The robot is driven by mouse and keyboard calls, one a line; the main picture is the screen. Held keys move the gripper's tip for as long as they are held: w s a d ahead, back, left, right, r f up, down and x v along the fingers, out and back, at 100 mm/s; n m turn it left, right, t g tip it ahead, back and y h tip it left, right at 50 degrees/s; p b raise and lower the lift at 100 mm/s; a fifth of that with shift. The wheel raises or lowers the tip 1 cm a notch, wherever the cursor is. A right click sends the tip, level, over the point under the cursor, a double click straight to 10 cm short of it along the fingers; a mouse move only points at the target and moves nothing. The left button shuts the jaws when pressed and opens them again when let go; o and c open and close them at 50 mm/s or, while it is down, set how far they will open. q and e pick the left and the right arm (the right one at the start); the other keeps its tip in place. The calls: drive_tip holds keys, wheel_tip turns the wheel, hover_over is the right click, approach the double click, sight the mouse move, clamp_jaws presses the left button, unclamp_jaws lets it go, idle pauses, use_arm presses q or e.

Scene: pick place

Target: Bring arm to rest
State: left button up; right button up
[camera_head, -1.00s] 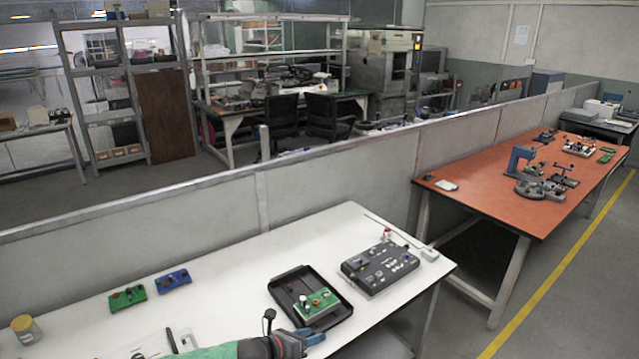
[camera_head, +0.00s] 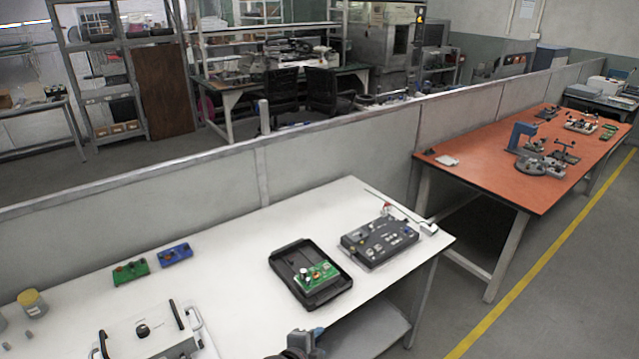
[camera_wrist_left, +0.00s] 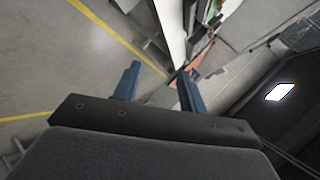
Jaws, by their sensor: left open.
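My left gripper (camera_head: 312,335) shows at the bottom edge of the head view, in front of the white table's near edge and apart from everything on it. In the left wrist view its two blue fingers (camera_wrist_left: 157,88) stand apart with nothing between them. The black tray (camera_head: 275,262) lies on the white table (camera_head: 235,240) with a green circuit board (camera_head: 316,274) in it. My right gripper is not in view.
A dark grey device (camera_head: 380,242) sits right of the tray. A green board (camera_head: 130,272) and a blue board (camera_head: 176,255) lie at the back left. A white case (camera_head: 145,332) and a yellow-lidded jar (camera_head: 32,302) are at the left. A low partition (camera_head: 330,160) runs behind.

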use_arm(q)
drive_tip(key=s+a+f+n+g+y, duration=0.3)
drive_tip(key=s+a+n, duration=0.65)
drive_tip(key=s, duration=0.25)
drive_tip(key=s+a+f+n+g+y, duration=0.2)
drive_tip(key=s+a+n+g, duration=0.1)
drive_tip(key=s+a+n, duration=0.65)
wheel_tip(320, 180, down, 27)
drive_tip(key=m+g+b, duration=0.1)
drive_tip(key=s+f, duration=0.4)
drive_tip(key=f, duration=0.7)
drive_tip(key=s+f+g, duration=0.1)
drive_tip(key=s+f, duration=0.2)
drive_tip(key=f, duration=0.9)
drive_tip(key=shift+s+f+b, duration=0.2)
drive_tip(key=shift+s+b, duration=0.15)
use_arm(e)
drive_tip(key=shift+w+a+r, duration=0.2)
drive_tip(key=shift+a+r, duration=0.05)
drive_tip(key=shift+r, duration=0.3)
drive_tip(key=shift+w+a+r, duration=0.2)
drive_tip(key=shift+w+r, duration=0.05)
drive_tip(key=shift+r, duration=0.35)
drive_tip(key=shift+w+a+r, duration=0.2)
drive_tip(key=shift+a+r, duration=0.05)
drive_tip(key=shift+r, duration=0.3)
